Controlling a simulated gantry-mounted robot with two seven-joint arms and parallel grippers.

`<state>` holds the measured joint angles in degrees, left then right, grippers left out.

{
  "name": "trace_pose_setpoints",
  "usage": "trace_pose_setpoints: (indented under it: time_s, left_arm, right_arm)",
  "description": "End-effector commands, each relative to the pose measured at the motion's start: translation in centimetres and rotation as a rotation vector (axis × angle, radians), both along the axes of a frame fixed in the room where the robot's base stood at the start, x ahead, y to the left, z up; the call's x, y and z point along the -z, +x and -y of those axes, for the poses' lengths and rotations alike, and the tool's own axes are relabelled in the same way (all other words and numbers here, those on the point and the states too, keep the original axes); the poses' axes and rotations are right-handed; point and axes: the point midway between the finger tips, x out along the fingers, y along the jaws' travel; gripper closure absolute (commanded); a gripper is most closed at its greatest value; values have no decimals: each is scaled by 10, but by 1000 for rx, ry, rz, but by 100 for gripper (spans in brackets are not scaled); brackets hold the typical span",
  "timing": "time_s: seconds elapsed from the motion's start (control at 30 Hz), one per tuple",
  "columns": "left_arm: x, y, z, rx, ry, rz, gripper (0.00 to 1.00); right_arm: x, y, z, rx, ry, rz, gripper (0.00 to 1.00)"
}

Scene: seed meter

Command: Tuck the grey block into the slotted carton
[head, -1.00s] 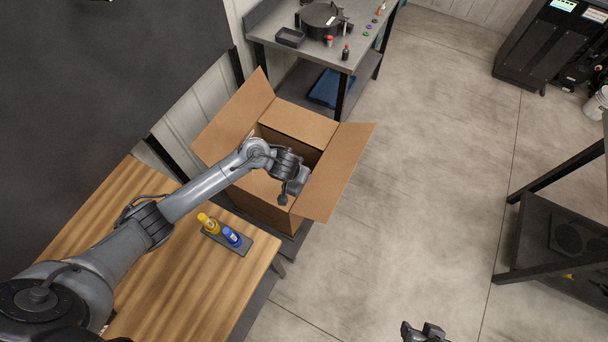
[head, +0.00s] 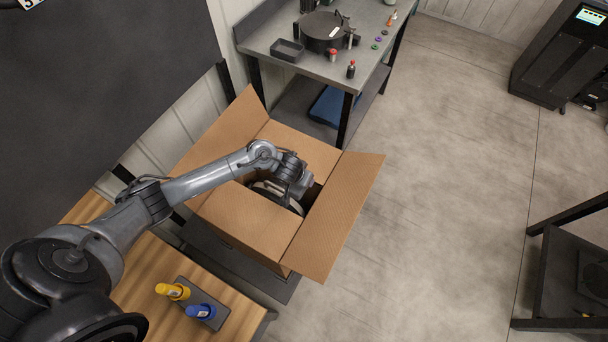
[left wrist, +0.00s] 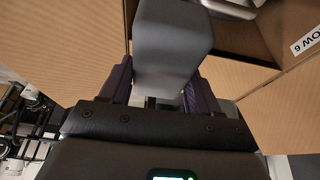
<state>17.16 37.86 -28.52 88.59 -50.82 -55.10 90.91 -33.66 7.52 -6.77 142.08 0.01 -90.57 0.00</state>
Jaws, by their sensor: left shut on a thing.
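The slotted carton (head: 335,225) is an open brown cardboard box with its flaps spread, in the middle of the head view. My left gripper (head: 303,190) is over the carton's opening, near its right flap. In the left wrist view my left gripper (left wrist: 153,88) is shut on the grey block (left wrist: 172,40), a smooth grey piece sticking out beyond the fingers. Carton walls surround it there. In the head view the block is hard to tell from the gripper. My right gripper is not in view.
A dark, rounded thing (head: 265,188) shows inside the carton, partly hidden. A grey workbench (head: 290,65) stands behind.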

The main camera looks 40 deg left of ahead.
Motion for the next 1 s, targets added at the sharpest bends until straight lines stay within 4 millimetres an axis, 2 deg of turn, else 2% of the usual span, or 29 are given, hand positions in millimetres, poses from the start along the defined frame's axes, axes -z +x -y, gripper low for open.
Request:
trace_pose_setpoints:
  time_s: [0.63, 1.0]
  left_arm:
    - [74, 1, 0, 1, 2, 2, 66]
    - [127, -1, 0, 0, 1, -2, 66]
  right_arm:
    - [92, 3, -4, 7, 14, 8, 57]
    - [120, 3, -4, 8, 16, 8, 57]
